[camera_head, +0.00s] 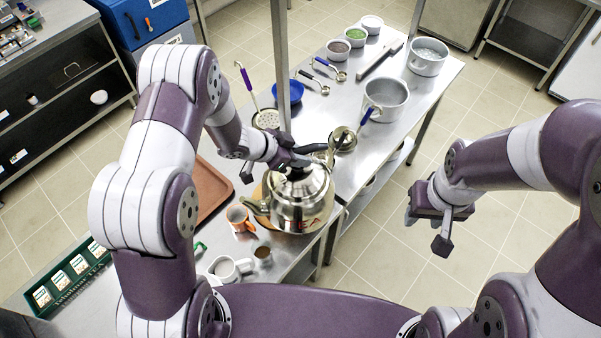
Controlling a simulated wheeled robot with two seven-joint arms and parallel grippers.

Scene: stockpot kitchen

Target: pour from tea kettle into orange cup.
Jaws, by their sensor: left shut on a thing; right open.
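The steel tea kettle (299,203) stands at the near part of the steel table, over a round wooden board (262,226). Its spout points left, toward the orange cup. My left gripper (300,165) is at the top of the kettle, shut on its dark handle; the fingers partly hide the handle. I cannot tell whether the kettle touches the board. The orange cup (239,217) stands upright on the table just left of the kettle. My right gripper (430,228) is open and empty, over the floor to the right of the table.
A white mug (228,269) and a small brown cup (263,255) stand in front of the orange cup. A brown tray (211,192) lies to the left. Pots (386,97), ladles, a blue bowl (285,92) and small bowls fill the far table. A thin post rises behind the kettle.

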